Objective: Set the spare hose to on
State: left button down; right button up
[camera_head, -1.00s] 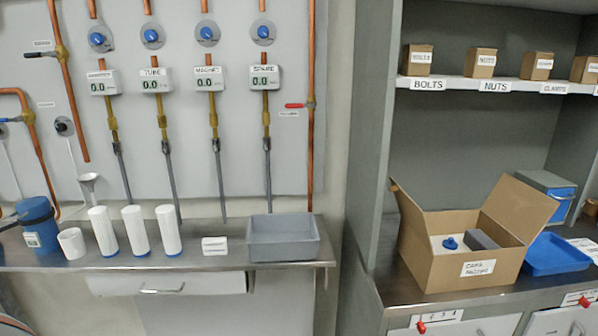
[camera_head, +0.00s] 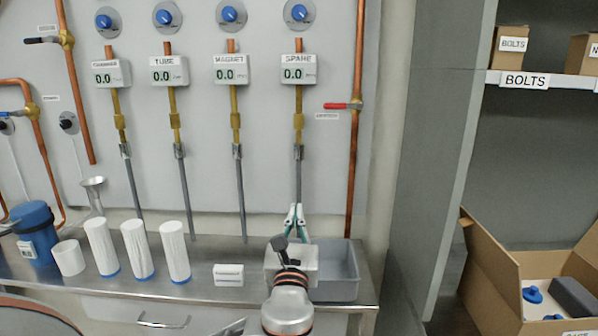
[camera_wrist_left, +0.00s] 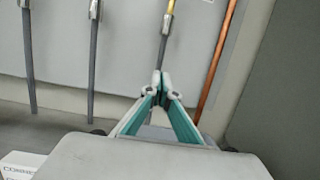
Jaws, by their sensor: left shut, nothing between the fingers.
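The spare line has a white meter (camera_head: 298,70) labelled SPARE reading 0.0. Above it is a round plate with a blue knob (camera_head: 299,12); its setting is hard to tell. A brass fitting and a grey hose (camera_head: 298,172) hang below the meter. My left gripper (camera_head: 294,207) is shut and empty, pointing up at the wall in front of the lower hose, well below the knob. In the left wrist view the shut fingertips (camera_wrist_left: 161,76) overlap the grey hose (camera_wrist_left: 162,48) in the picture; contact cannot be told. My right gripper is not in view.
Similar knobs, meters and hoses line the wall to the left. A red-handled valve (camera_head: 343,106) sits on the copper pipe at right. A cabinet panel (camera_head: 425,150) borders the right.

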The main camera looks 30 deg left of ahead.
aim_at(298, 180)
pick_arm(q)
jog(key=b+x, duration=0.1)
jog(key=x, duration=0.9)
jog(key=shift+r, duration=0.15)
notch_tip(298, 180, up, 3)
jog(key=shift+s+f+p, duration=0.1)
jog(key=shift+p, duration=0.2)
jog(key=shift+r, duration=0.5)
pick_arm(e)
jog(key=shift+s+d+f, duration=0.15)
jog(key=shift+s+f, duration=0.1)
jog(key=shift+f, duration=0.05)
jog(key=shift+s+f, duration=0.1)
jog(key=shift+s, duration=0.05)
pick_arm(q)
jog(key=shift+r, duration=0.1)
